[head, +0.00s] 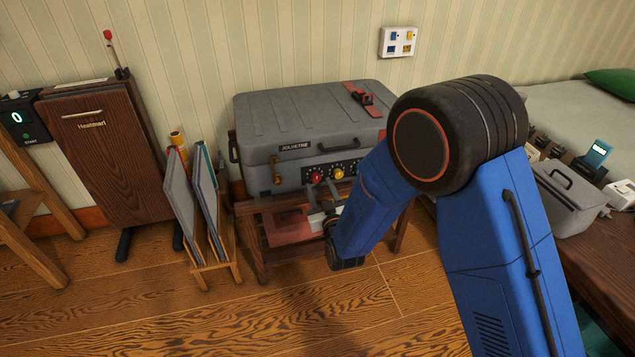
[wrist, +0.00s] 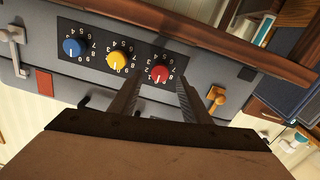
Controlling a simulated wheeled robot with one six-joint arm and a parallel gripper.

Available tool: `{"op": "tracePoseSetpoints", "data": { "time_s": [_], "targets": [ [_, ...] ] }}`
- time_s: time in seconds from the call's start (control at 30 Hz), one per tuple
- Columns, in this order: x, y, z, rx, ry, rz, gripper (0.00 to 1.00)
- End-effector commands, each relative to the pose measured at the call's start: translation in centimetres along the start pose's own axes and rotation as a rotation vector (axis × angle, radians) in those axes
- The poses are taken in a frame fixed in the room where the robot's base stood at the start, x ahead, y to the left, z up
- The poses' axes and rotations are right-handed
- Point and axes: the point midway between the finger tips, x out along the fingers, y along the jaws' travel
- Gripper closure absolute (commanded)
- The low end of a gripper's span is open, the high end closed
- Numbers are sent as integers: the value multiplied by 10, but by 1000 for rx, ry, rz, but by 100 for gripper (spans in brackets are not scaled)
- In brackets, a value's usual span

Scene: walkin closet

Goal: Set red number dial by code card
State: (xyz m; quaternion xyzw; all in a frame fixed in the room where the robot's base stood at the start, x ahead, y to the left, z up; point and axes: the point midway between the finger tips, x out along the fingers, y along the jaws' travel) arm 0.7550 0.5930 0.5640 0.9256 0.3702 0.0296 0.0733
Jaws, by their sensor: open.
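The grey case (head: 300,120) has a black dial panel on its front. The red number dial (head: 317,177) is beside the yellow dial (head: 338,173). In the wrist view, which looks upside down, the red dial (wrist: 160,74), yellow dial (wrist: 118,61) and blue dial (wrist: 74,47) sit in a row with white numbers around them. My gripper (head: 318,216) is open in front of the case. In the wrist view its fingers (wrist: 159,84) lie either side of the red dial in the picture; contact cannot be told. I cannot clearly identify a code card.
A small white wall plate (head: 398,42) with blue and yellow parts is above the case. The case stands on a wooden stand (head: 250,240). A folder rack (head: 215,255) is close on the left. A brass latch (wrist: 215,97) is near my finger. Floor in front is clear.

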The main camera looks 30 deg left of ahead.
Motion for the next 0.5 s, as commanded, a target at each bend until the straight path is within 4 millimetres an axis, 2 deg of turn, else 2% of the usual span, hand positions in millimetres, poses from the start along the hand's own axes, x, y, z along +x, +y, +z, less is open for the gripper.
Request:
{"op": "tracePoseSetpoints", "data": {
  "time_s": [0.2, 0.5],
  "targets": [
    [27, 0, 1, 0, 0, 0, 57],
    [36, 0, 0, 0, -1, 0, 57]
  ]
}}
